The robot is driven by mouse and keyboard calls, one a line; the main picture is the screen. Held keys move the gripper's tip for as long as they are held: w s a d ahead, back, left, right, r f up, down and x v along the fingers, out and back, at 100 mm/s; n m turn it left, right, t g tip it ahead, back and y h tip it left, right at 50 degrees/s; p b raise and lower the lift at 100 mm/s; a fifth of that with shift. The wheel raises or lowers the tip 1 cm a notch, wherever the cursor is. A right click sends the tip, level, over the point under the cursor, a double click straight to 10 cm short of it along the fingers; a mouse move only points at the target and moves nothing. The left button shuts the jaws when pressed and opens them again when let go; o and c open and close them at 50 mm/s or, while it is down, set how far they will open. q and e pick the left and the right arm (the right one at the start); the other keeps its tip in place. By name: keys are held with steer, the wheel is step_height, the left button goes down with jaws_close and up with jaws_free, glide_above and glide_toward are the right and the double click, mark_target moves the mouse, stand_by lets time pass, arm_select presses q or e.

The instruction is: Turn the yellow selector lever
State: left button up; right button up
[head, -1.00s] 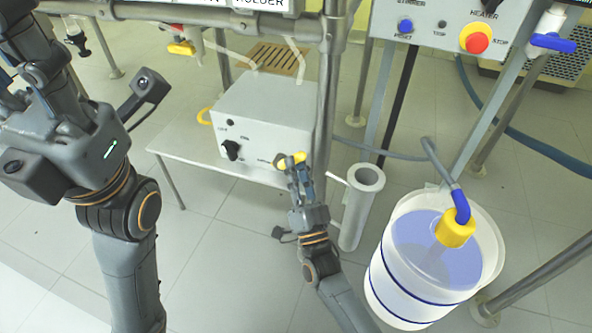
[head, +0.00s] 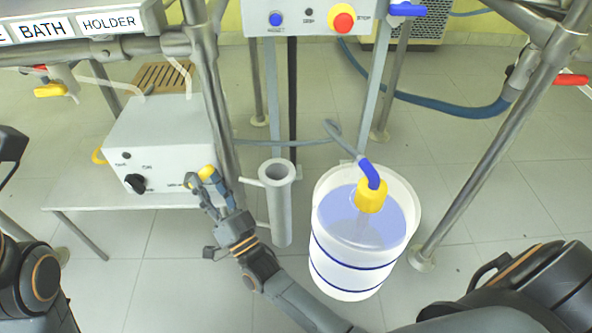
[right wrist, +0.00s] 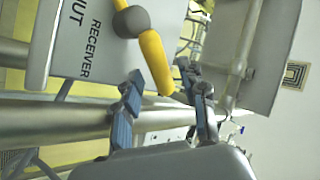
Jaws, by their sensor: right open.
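The yellow selector lever (head: 207,172) is at the right end of the front of a white box (head: 165,133) in the head view. My right gripper (head: 198,184) is at the lever, with its fingers partly covering it. In the right wrist view the yellow lever (right wrist: 153,62) runs from a grey round hub (right wrist: 131,22) on a light panel. My open right gripper (right wrist: 160,80) has one blue-padded finger on each side of the lever's free end. I cannot tell whether either finger touches it. My left gripper is out of view.
A metal frame post (head: 212,90) stands close by my right gripper. A grey open cylinder (head: 279,205) and a white bucket of bluish liquid (head: 340,268) stand to the right. A black knob (head: 135,184) is on the box's left. Another yellow handle (head: 50,90) is at upper left.

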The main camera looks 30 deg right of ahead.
mark_target(190, 173)
steer(key=shift+r, duration=0.3)
steer(key=n+g+p, duration=0.1)
steer(key=r+n+y+p, duration=0.1)
steer(key=n+p, duration=0.1)
steer(key=a+r+n+g+p, duration=0.1)
steer(key=p, duration=0.1)
steer(key=shift+w+g+y, duration=0.25)
steer(key=shift+g+y, duration=0.05)
steer(key=shift+y, duration=0.1)
steer(key=s+d+n+g+p, duration=0.3)
steer(key=s+n+g+p, duration=0.15)
steer(key=s+p, duration=0.65)
steer(key=s+d+f+g+h+p, duration=0.2)
steer(key=s+d+f+g+p, duration=0.3)
steer(key=s+p, duration=0.4)
steer(key=s+d+f+g+h+p, duration=0.2)
steer(key=s+d+f+g+p, duration=0.3)
steer(key=s+f+p, duration=0.3)
steer(key=s+p, duration=0.1)
steer(key=p, duration=0.3)
steer(key=shift+h, duration=0.3)
steer(key=shift+d, duration=0.1)
